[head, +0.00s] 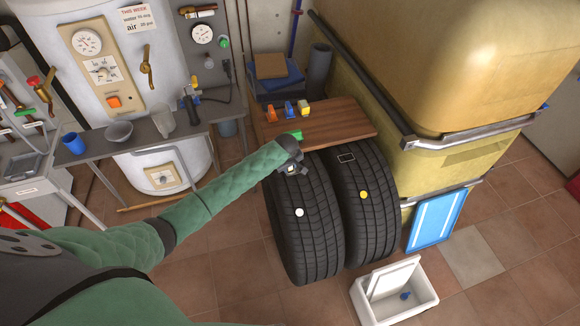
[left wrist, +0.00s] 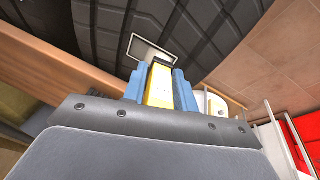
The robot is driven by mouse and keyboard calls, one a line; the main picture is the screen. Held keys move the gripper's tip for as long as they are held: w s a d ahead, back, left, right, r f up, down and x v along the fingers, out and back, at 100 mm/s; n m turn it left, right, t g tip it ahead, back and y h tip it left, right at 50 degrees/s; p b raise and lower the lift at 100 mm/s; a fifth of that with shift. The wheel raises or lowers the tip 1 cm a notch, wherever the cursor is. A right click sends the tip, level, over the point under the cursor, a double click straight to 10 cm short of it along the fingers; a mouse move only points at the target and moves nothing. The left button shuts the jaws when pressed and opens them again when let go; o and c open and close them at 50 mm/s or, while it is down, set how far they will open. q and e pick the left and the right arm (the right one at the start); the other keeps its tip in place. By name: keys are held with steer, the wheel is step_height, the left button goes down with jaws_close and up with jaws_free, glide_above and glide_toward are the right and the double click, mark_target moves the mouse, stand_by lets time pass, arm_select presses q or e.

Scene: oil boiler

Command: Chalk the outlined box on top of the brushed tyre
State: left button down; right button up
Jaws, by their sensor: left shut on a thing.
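Two dark tyres stand side by side, the left tyre (head: 305,235) and the right tyre (head: 372,220). My right gripper is out of view.
A wooden board (head: 340,120) behind the tyres carries orange (head: 271,115), blue (head: 289,108), yellow (head: 304,107) and green (head: 297,134) pieces. A large yellow tank (head: 450,60) stands close on the right. An open white bin (head: 395,290) is on the floor in front.

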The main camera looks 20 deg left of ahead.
arm_select(q)
steer(key=shift+w+d, duration=1.1)
steer(key=shift+d, duration=0.15)
steer(key=shift+s+f+p, duration=0.1)
steer(key=shift+f+p, duration=0.05)
steer(key=shift+p, duration=0.15)
stand_by(0.6)
steer(key=shift+w+d, duration=0.35)
steer(key=shift+d, duration=0.15)
steer(key=shift+s+a+r+p, duration=0.1)
steer(key=shift+s+a+p, duration=0.25)
steer(key=shift+a, duration=0.15)
steer(key=shift+s+a+r+p, duration=0.1)
steer(key=shift+s+a+p, duration=0.2)
steer(key=shift+a, duration=0.2)
steer(key=shift+w+d, duration=0.7)
steer(key=shift+d, duration=0.3)
steer(key=shift+s+a+f, duration=0.15)
steer(key=shift+s+a, duration=0.55)
steer(key=shift+a, duration=0.3)
steer(key=shift+d, duration=0.1)
